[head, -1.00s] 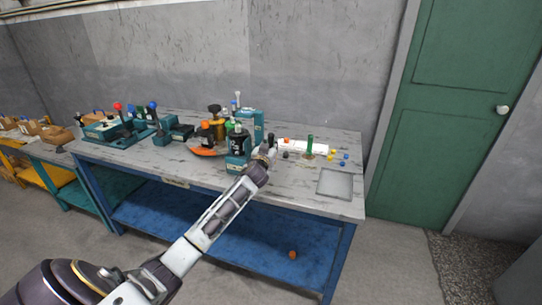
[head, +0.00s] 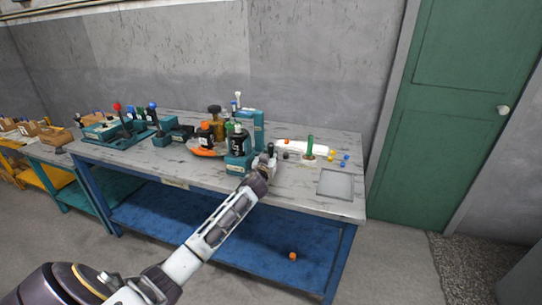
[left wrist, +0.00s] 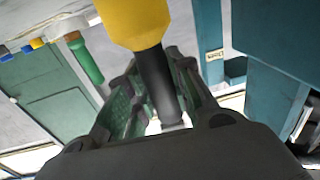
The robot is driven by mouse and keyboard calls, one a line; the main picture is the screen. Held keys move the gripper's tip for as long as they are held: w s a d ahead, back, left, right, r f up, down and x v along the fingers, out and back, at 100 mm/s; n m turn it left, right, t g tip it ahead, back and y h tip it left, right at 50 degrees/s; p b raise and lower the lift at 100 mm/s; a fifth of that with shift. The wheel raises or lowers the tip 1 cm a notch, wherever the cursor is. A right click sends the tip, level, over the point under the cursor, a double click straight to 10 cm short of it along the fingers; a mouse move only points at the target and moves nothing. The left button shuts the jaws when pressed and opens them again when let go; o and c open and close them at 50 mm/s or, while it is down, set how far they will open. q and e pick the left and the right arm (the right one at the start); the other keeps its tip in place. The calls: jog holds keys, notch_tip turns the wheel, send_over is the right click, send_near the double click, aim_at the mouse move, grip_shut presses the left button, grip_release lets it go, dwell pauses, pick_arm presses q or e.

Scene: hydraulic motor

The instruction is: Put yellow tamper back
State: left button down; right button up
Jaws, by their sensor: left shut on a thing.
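The yellow tamper (left wrist: 133,22) shows in the left wrist view as a thick yellow body with a black shaft. My left gripper (left wrist: 160,92) is shut on the black shaft, with a finger on each side of it. In the head view my left gripper (head: 268,162) is above the front part of the workbench, just right of the teal press-like fixture (head: 238,158). The yellow part of the tamper cannot be made out there. My right gripper is not in view.
A green-handled tool (head: 309,148) stands by a white strip (head: 306,147) right of my gripper. Small yellow and blue parts lie beyond it. A grey tray (head: 337,184) is at the bench's right front. An orange piece (head: 293,256) lies on the blue lower shelf.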

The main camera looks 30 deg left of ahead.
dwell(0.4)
pick_arm(q)
jog(key=c, duration=1.3)
grip_release()
jog(key=shift+o, duration=0.2)
